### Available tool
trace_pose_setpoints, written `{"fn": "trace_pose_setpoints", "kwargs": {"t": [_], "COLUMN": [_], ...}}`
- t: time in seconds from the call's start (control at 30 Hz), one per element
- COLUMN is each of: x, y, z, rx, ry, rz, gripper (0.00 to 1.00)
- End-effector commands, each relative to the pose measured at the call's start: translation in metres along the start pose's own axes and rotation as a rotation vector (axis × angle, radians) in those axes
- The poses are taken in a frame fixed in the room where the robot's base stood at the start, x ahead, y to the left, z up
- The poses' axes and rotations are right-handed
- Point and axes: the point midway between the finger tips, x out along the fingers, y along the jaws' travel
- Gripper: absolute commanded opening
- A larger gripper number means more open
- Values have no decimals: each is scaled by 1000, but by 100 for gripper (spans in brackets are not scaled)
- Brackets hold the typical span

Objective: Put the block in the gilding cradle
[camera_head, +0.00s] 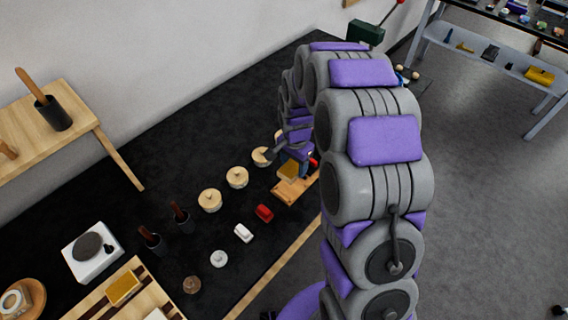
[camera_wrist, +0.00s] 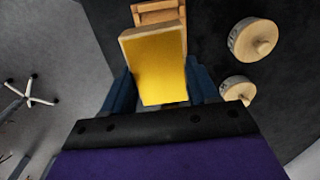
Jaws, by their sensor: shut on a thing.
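The block (camera_wrist: 158,68), pale wood with a bright gold face, is held between the blue fingers of my gripper (camera_wrist: 161,88) in the wrist view. A finger lies on either side of it. In the head view the block (camera_head: 289,170) shows its gold face beside my arm's end. The wooden piece that looks like the gilding cradle (camera_head: 293,191) lies on the dark bench just below it. Part of the cradle (camera_wrist: 158,12) also shows past the block's far end in the wrist view. The block hides the rest. Whether the two touch I cannot tell.
Round lidded wooden boxes (camera_head: 237,177) stand left of the cradle. A red item (camera_head: 264,213) and a white item (camera_head: 243,233) lie nearer on the bench. A striped board (camera_head: 123,287) holding another gold-topped block and a white scale (camera_head: 92,250) are at lower left.

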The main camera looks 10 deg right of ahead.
Motion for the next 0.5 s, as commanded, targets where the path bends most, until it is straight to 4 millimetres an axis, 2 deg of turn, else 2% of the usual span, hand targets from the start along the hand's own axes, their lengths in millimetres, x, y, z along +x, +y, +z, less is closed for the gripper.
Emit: {"fn": "trace_pose_setpoints", "kwargs": {"t": [0.07,0.17,0.4,0.5], "x": [-3,4,47,59], "y": [0,-2,-5,-5], "z": [0,2,6,5], "rx": [26,38,36,36], "ry": [-1,-1,-1,0], "rz": [0,3,12,8], "gripper": [28,28,28,28]}}
